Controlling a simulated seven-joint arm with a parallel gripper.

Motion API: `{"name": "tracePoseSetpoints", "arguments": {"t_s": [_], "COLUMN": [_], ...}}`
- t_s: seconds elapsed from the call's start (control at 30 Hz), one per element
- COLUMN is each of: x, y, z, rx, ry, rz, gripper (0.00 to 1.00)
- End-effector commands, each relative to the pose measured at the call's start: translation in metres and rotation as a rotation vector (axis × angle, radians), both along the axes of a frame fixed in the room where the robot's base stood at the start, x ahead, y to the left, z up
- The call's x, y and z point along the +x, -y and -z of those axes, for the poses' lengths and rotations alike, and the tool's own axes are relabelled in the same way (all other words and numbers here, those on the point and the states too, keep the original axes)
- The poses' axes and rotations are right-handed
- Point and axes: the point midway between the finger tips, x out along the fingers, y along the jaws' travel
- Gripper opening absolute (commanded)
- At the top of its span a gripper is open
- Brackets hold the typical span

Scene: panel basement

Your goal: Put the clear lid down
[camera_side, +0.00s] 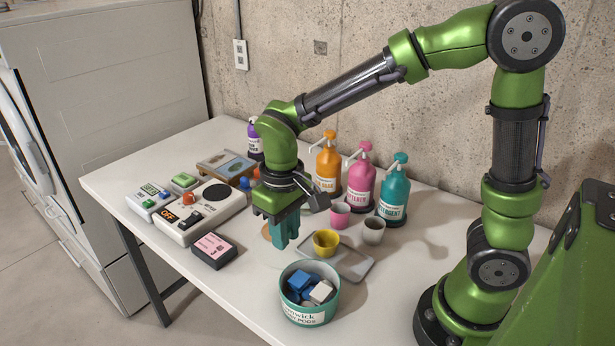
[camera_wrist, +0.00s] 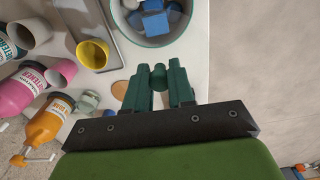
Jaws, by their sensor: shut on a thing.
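My gripper (camera_side: 284,240) points down over the white table, left of the grey tray and behind the pods tub. In the wrist view its teal fingers (camera_wrist: 163,78) are shut on a small teal piece between the tips, which looks like the knob of the clear lid (camera_wrist: 158,73). The see-through part of the lid cannot be made out in either view. The teal pods tub (camera_side: 310,314) stands open in front of the gripper, with blue and white pods inside. In the wrist view the tub (camera_wrist: 153,41) is just beyond the fingertips.
A tan disc (camera_side: 267,232) lies partly hidden behind the gripper. A grey tray (camera_side: 357,270) and yellow cup (camera_side: 326,243) are to its right. Pink and grey cups and several pump bottles (camera_side: 361,178) stand behind. A switch panel (camera_side: 200,212) and dark box (camera_side: 214,251) are left.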

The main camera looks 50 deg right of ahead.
Motion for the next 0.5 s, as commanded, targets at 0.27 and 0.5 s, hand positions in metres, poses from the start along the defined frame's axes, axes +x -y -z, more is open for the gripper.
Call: {"name": "tracePoseSetpoints", "arguments": {"t_s": [0.27, 0.5], "x": [0.063, 0.07], "y": [-0.003, -0.004], "z": [0.026, 0.053], "rx": [0.001, -0.001], "ry": [0.001, -0.005], "rz": [-0.013, -0.029], "gripper": [0.0, 0.0]}}
